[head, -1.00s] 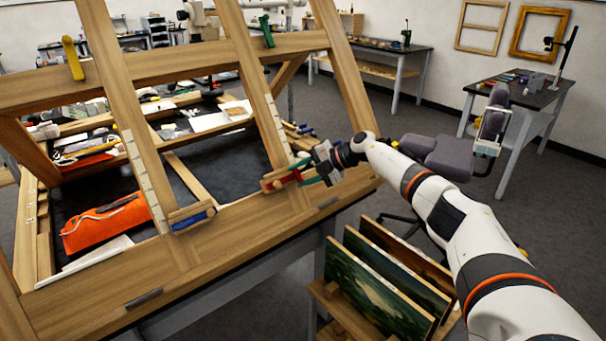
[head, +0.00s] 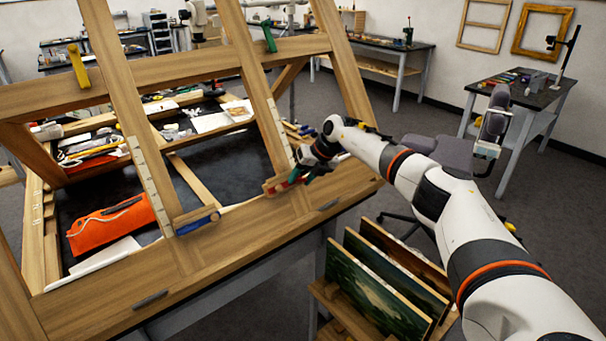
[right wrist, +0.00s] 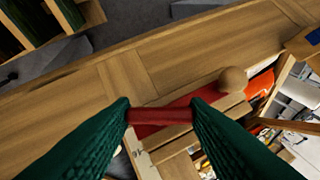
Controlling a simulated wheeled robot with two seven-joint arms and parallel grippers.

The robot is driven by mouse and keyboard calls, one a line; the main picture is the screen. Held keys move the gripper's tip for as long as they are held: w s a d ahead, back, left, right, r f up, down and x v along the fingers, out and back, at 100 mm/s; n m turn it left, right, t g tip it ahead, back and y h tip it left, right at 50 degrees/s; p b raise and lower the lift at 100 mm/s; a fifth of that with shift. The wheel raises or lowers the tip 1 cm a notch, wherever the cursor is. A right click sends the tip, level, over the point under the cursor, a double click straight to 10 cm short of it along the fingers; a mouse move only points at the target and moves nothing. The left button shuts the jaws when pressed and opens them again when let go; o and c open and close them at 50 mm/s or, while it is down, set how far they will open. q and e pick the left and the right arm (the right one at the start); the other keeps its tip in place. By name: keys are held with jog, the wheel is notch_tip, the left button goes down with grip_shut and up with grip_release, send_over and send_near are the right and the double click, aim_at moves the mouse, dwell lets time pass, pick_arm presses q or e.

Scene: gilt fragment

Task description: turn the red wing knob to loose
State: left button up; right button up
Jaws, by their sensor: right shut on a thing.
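The red wing knob (head: 283,186) sits on a wooden block at the lower end of the right upright of the wooden easel frame (head: 240,232). My right gripper (head: 298,178) is at the knob, coming from the right. In the right wrist view, its two dark green fingers (right wrist: 160,114) are shut on the red wing (right wrist: 160,115), one at each end. The fingers hide the ends of the wing. I cannot read any loose or tight mark. My left gripper is not in view.
A blue wing knob (head: 197,223) sits on the left upright. A yellow lever (head: 78,66) and a green lever (head: 268,37) are on the upper rail. Framed paintings (head: 375,285) stand in a rack below right. An orange pouch (head: 110,225) lies behind the frame.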

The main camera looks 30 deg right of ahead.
jog(key=n+h, duration=0.2)
jog(key=n, duration=0.1)
jog(key=shift+a+n+h+p, duration=0.15)
jog(key=shift+n+h+p, duration=0.15)
jog(key=shift+n+p, duration=0.1)
dwell(0.5)
jog(key=shift+f, duration=0.1)
jog(key=o, duration=1)
jog(key=shift+a+b+v, duration=0.15)
jog(key=shift+b+v, duration=0.6)
jog(key=shift+v, duration=2.3)
jog(key=shift+a+b+v, duration=0.15)
jog(key=shift+b+v, duration=0.6)
jog(key=shift+v, duration=2.25)
jog(key=shift+w, duration=0.2)
